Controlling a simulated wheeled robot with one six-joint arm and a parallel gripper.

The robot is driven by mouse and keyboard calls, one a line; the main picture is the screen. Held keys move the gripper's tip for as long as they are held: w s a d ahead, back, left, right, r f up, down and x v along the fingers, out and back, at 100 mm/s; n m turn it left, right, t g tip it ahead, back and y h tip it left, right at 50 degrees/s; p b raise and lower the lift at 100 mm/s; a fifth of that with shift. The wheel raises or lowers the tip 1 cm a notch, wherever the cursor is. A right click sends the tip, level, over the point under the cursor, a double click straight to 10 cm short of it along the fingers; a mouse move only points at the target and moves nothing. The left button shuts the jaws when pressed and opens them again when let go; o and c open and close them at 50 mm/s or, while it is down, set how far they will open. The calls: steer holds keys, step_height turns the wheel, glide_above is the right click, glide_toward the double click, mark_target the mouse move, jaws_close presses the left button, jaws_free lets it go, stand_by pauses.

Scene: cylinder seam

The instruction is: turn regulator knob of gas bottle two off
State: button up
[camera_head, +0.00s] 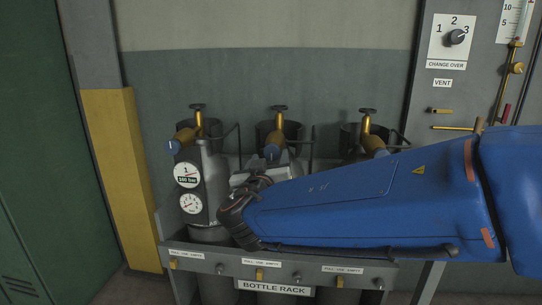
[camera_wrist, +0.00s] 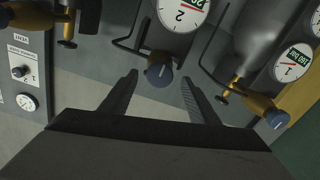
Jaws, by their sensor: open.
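The regulator knob of gas bottle two is a round blue cap (camera_wrist: 159,72) in the wrist view, below a white gauge marked 2 (camera_wrist: 185,12). It also shows in the head view (camera_head: 271,152), at the middle bottle just above my gripper. My gripper (camera_wrist: 159,78) is open, with one dark finger on each side of the knob in the picture. Gaps show between knob and fingers; how far the fingertips reach in depth I cannot tell. In the head view my blue arm comes from the right and hides most of bottle two; the fingers (camera_head: 262,180) are partly visible there.
Bottle one (camera_head: 210,160), with two gauges and its own blue knob (camera_head: 173,146), stands to the left. The right bottle's knob (camera_head: 374,145) shows above my arm. A grey rack (camera_head: 205,265) fronts the bottles. Bent rods (camera_wrist: 125,38) flank bottle two. A change-over panel (camera_head: 450,60) is at right.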

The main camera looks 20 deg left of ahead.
mark_target(272, 153)
steer(key=shift+x, duration=1.6)
steer(key=c, duration=1)
steer(key=shift+c, duration=0.2)
steer(key=shift+n, duration=0.3)
